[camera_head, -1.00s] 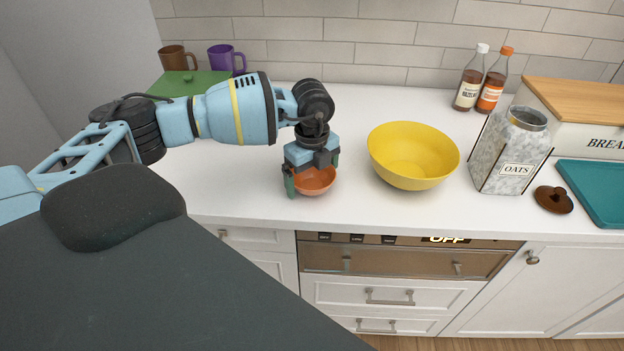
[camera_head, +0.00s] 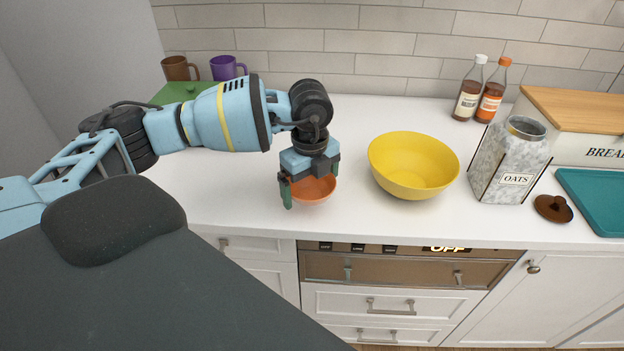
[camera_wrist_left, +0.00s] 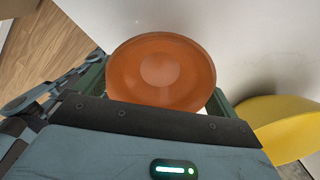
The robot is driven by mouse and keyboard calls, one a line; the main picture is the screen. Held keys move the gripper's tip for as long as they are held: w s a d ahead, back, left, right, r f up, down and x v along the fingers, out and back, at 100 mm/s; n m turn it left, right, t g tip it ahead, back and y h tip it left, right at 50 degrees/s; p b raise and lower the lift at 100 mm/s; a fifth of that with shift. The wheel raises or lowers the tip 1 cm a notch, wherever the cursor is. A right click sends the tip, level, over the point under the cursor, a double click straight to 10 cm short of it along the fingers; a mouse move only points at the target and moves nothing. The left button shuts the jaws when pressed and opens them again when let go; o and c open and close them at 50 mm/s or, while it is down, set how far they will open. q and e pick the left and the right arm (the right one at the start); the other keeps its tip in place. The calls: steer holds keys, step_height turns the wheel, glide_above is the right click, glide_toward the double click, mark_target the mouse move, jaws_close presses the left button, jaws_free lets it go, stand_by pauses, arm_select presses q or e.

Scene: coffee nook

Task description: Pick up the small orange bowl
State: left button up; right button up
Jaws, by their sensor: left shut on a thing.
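The small orange bowl (camera_head: 314,190) is near the front edge of the counter in the head view, partly hidden by my left gripper (camera_head: 311,193). The left gripper points down and is shut on the bowl, with a green finger on its left side. In the left wrist view the bowl (camera_wrist_left: 161,72) fills the space beyond the gripper (camera_wrist_left: 166,98), its round inside facing the camera. I cannot tell for certain how far the bowl is above the counter. My right gripper is not in view.
A large yellow bowl (camera_head: 412,167) stands close to the right of the orange bowl. Further right are the oats jar (camera_head: 508,162), a brown lid (camera_head: 552,208) and a teal board (camera_head: 597,200). Two bottles (camera_head: 470,88) and two mugs (camera_head: 177,69) stand at the back.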

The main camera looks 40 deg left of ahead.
arm_select(q)
steer(key=s+d+r, duration=0.1)
steer(key=s+d, duration=0.4)
steer(key=s, duration=0.6)
steer(key=w+d+r+n, duration=0.2)
steer(key=w+n, duration=0.1)
steer(key=n, duration=0.7)
steer(key=w+d+r+n, duration=0.2)
steer(key=w+r+n, duration=0.1)
steer(key=n, duration=0.8)
steer(key=shift+w+d+n+p, duration=0.3)
steer(key=shift+d, duration=0.05)
